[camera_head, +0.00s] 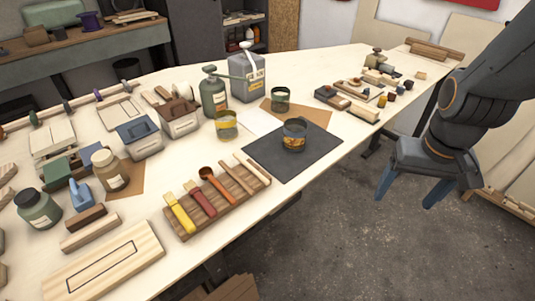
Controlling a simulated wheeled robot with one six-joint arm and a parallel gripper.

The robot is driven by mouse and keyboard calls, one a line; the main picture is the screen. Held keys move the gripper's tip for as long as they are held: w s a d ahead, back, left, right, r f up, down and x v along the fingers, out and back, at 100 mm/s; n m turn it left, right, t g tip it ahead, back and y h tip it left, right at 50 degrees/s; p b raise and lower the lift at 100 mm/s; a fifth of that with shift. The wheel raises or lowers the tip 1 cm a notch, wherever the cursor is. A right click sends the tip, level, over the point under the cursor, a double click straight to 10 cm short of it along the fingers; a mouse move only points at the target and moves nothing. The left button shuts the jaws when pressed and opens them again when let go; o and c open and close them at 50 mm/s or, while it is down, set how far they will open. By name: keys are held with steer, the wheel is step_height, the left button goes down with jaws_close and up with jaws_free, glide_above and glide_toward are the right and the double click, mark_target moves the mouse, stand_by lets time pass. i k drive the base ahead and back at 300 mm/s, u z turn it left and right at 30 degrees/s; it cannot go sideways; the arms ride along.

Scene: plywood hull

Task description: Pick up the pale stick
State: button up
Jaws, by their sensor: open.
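Two pale, thin wooden sticks lie side by side at the right end of a brown slotted wooden rack (222,208) near the front edge of the bench. One pale stick (237,179) is next to a brown spoon-like tool, and the other pale stick (254,170) is at the far right end. I cannot tell which one the task names. My gripper (409,190) hangs at the right, over the floor beyond the bench edge. Its two blue fingers are apart, with nothing between them, well to the right of the rack.
The rack also holds yellow-handled (179,214) and red-handled tools (200,199). A dark mat (270,160) with a glass jar (294,134) lies behind the rack's right end. A pale board (105,262) lies at front left. Bottles and cans crowd the back.

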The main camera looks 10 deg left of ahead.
mark_target(266, 182)
steer(key=z, duration=1.7)
steer(key=k, duration=0.65)
steer(key=u, duration=1.3)
